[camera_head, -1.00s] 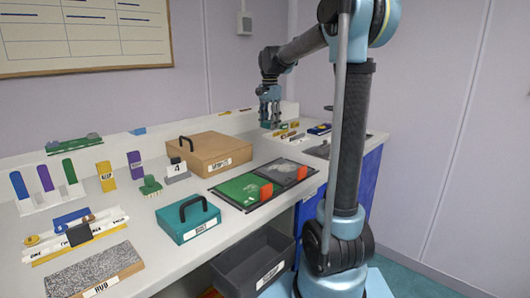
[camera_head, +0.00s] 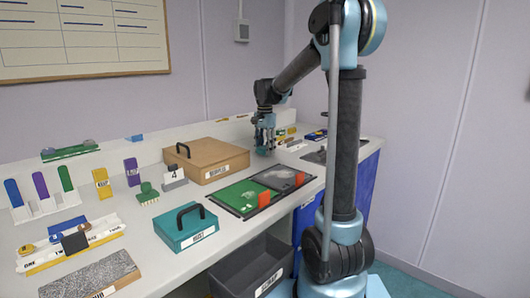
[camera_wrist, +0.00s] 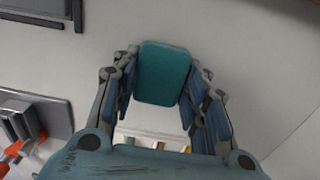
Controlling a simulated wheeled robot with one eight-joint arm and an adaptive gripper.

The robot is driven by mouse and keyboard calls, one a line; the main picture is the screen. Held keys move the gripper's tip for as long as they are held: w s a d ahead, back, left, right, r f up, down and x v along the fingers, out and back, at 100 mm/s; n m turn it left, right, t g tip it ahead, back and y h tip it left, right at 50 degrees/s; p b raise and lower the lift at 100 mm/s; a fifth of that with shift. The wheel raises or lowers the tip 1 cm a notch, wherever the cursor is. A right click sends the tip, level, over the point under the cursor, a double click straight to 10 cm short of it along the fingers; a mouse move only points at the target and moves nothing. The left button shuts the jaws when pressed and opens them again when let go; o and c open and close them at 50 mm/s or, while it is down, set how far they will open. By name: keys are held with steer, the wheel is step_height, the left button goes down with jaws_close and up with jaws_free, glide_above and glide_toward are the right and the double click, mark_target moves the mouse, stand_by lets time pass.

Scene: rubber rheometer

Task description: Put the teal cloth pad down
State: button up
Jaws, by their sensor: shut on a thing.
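The teal cloth pad (camera_wrist: 163,72) is a flat rounded rectangle between the two fingers in the wrist view. My gripper (camera_head: 264,150) is shut on it. In the head view the gripper points down, low over the counter, to the right of the brown case. The pad is mostly hidden by the fingers there. I cannot tell whether it touches the counter (camera_head: 150,238).
The brown case (camera_head: 206,158), with a black handle, stands left of my gripper. A green-and-grey tray pair (camera_head: 258,194) with orange tabs lies in front. A teal case (camera_head: 186,230) is nearer. Small coloured items (camera_head: 287,132) lie behind the gripper. Pale counter surrounds the pad.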

steer(key=shift+f, duration=0.55)
steer(key=shift+s+f, duration=0.1)
steer(key=shift+f, duration=0.45)
steer(key=o, duration=1.1)
steer(key=shift+f, duration=0.1)
step_height(320, 180, up, 18)
steer(key=shift+r, duration=0.2)
steer(key=shift+s, duration=0.15)
